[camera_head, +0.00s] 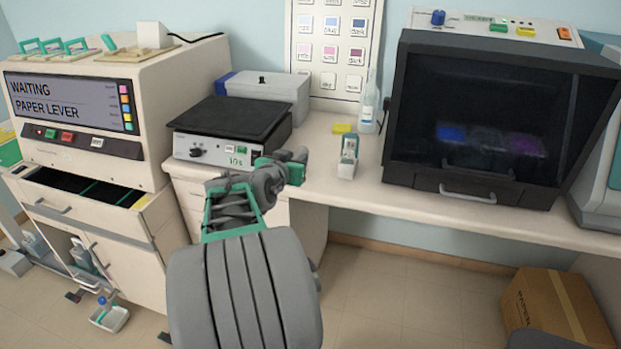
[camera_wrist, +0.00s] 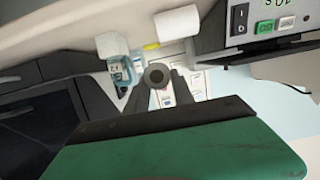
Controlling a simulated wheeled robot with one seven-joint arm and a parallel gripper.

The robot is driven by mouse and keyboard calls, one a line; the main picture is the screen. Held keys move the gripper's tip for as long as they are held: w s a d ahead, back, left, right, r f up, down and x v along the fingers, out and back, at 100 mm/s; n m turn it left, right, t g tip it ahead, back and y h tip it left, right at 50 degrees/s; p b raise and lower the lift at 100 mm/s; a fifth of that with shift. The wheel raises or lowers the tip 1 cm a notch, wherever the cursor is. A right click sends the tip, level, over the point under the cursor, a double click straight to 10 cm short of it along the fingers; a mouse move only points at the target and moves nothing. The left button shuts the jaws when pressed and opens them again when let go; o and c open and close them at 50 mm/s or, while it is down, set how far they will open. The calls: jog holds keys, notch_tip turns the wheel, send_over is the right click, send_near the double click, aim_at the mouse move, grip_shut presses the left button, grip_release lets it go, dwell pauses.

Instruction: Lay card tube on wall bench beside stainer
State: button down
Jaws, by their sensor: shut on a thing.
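My gripper (camera_head: 294,166) is over the wall bench (camera_head: 330,185), near its front edge, right of the black-topped hotplate. In the wrist view its dark fingers (camera_wrist: 158,86) are shut on the card tube (camera_wrist: 157,75), which shows end-on as a grey-brown ring with a dark hole. The tube cannot be made out clearly in the head view, and I cannot tell whether it touches the bench. A dark, windowed machine (camera_head: 470,125) with coloured trays inside, apparently the stainer, stands on the bench to the right.
A white roll (camera_wrist: 180,22) is on the bench near the tube. A small white-and-green holder (camera_head: 348,158), a yellow block (camera_head: 343,128) and a bottle (camera_head: 368,108) stand right of the gripper. The hotplate (camera_head: 232,125) is left. Bare bench lies before the dark machine.

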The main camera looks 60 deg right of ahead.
send_over(310, 188)
jog(key=f, duration=0.5)
jog(key=shift+a+f, duration=0.2)
jog(key=shift+f, duration=0.05)
jog(key=f, duration=0.2)
jog(key=f+p, duration=0.1)
jog(key=shift+d+f, duration=0.25)
jog(key=shift+f, duration=0.2)
jog(key=shift+f+b, duration=0.2)
jog(key=shift+b, duration=0.15)
jog(key=c, duration=1.4)
grip_release()
jog(key=shift+r, duration=0.1)
jog(key=shift+o, duration=0.2)
jog(key=shift+r, duration=0.1)
